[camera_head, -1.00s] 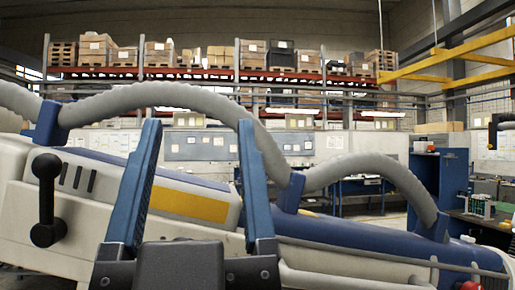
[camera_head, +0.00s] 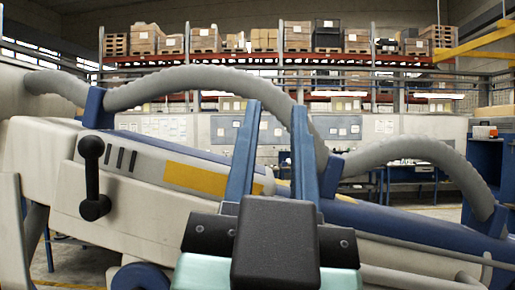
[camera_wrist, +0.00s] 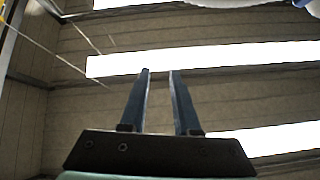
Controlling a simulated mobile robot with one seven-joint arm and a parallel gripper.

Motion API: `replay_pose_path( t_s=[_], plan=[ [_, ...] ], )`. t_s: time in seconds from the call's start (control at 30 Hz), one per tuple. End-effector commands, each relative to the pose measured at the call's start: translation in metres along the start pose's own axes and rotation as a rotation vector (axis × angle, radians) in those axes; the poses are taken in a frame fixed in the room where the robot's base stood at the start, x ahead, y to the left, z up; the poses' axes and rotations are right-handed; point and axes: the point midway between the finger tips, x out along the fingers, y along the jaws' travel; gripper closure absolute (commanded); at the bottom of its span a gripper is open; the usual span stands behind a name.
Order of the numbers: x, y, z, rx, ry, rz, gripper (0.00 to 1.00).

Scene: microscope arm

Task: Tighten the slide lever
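The slide lever (camera_head: 92,178) is a black handle with a rounded knob at each end. It sits on the left part of the pale microscope arm (camera_head: 150,220) and stands nearly upright. My gripper (camera_head: 277,108) has two blue fingers that point up, apart from each other with nothing between them. It is to the right of the lever in the head view and does not touch it. In the wrist view my gripper (camera_wrist: 159,72) also shows a gap between its fingers. The lever is not seen in the wrist view.
A grey corrugated hose (camera_head: 200,85) arches along the top of the microscope arm. A yellow panel (camera_head: 200,178) lies beside the lever. Shelves with boxes (camera_head: 270,40) stand far behind. The wrist view shows mostly the ceiling and bright lights (camera_wrist: 200,58).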

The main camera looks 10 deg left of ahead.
Motion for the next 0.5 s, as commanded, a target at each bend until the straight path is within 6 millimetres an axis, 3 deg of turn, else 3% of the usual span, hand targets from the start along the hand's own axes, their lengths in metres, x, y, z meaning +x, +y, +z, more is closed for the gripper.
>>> replay_pose_path(
  t_s=[0.03,0.13,0.33,0.5],
  plan=[
    [0.005,-0.017,0.003,0.100,-0.036,-0.005,0.81],
    [0.009,-0.047,0.015,0.342,-0.131,0.028,0.99],
    [-0.001,-0.104,0.033,0.871,-0.326,0.192,1.00],
    [-0.028,-0.145,0.043,1.276,-0.458,0.406,1.00]
  ],
)
